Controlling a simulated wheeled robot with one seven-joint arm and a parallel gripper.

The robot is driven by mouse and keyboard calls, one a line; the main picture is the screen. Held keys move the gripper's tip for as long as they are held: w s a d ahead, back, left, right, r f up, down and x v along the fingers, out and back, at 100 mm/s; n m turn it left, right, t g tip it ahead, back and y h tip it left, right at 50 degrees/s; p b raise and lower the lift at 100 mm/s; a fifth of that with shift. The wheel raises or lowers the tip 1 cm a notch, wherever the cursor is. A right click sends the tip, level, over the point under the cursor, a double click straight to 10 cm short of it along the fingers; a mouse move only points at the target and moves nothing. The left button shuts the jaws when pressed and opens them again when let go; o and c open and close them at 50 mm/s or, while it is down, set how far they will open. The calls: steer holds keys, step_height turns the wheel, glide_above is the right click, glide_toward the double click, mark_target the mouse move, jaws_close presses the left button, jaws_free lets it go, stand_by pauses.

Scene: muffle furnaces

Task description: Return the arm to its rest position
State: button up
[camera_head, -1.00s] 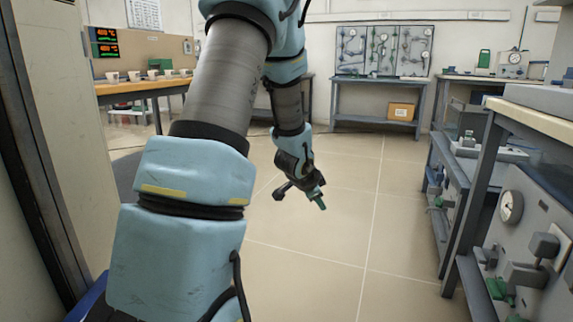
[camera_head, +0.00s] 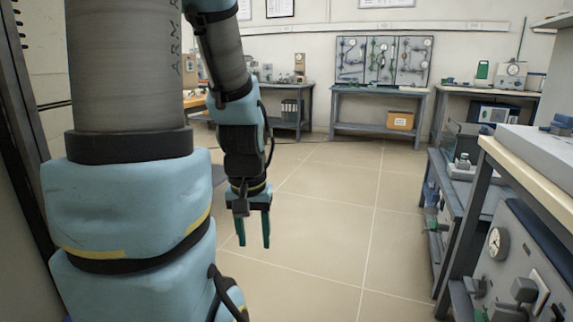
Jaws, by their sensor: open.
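My gripper (camera_head: 254,232) hangs at the end of my arm, left of the middle of the head view. Its two green fingers point down and stand apart, with nothing between them. It is over bare tiled floor, clear of the benches. My thick upper arm (camera_head: 128,190) fills the left side of the view and hides much of what lies behind it. My forearm (camera_head: 222,60) comes down from the top to the gripper.
A workbench (camera_head: 520,150) with a gauge panel (camera_head: 500,240) below stands at the right. A blue-grey bench (camera_head: 375,92) with a cardboard box (camera_head: 400,120) stands at the back wall. A tall cabinet edge (camera_head: 18,140) borders the left. The middle floor (camera_head: 325,220) is free.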

step_height(320, 180, up, 29)
steer(key=p, duration=2.6)
steer(key=shift+f, duration=0.2)
